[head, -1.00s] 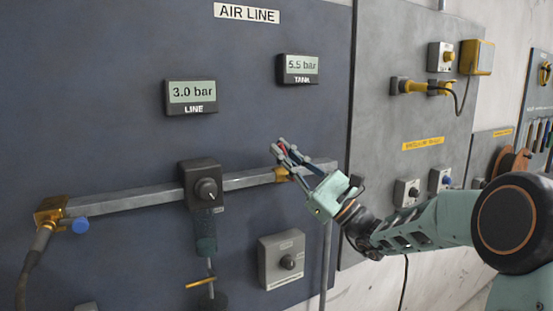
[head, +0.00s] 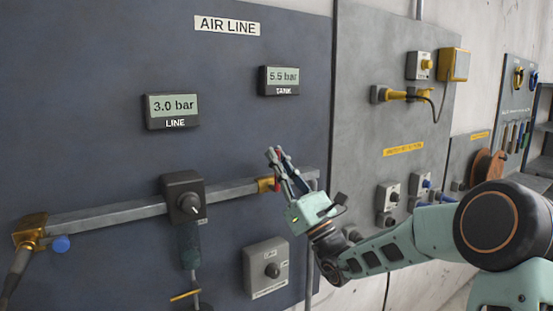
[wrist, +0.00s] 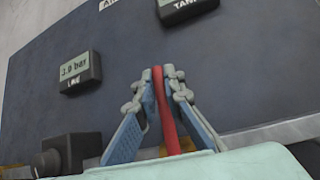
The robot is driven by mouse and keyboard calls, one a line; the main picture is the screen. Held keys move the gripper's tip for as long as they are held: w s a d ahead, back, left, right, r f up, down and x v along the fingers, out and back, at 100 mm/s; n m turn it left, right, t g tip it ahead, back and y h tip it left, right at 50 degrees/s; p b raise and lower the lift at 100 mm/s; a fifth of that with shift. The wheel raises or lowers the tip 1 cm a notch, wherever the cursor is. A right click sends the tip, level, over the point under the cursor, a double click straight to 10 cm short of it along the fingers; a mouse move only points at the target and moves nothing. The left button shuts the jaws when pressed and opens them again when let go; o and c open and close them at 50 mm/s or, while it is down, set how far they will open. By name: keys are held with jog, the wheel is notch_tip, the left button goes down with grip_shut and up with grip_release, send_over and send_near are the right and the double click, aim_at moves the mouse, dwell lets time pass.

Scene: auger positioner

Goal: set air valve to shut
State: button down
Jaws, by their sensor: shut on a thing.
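The air valve is a brass fitting (head: 265,185) near the right end of the grey pipe on the panel marked AIR LINE. Its red lever (wrist: 166,112) stands roughly upright between my fingers in the wrist view. My gripper (head: 282,160) is shut on this lever, with the blue-grey fingers on either side of it. In the head view the fingers hide most of the lever. The LINE display (head: 173,107) reads 3.0 bar and the TANK display (head: 281,78) reads 5.5 bar.
A black regulator with a knob (head: 185,200) sits on the pipe left of the valve. A grey box with a knob (head: 267,268) is below. A brass elbow (head: 30,231) is at the pipe's left end. The panel above the pipe is clear around my gripper.

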jog(key=c, duration=2)
grip_release()
jog(key=v, duration=1.2)
jog(key=shift+d, duration=0.1)
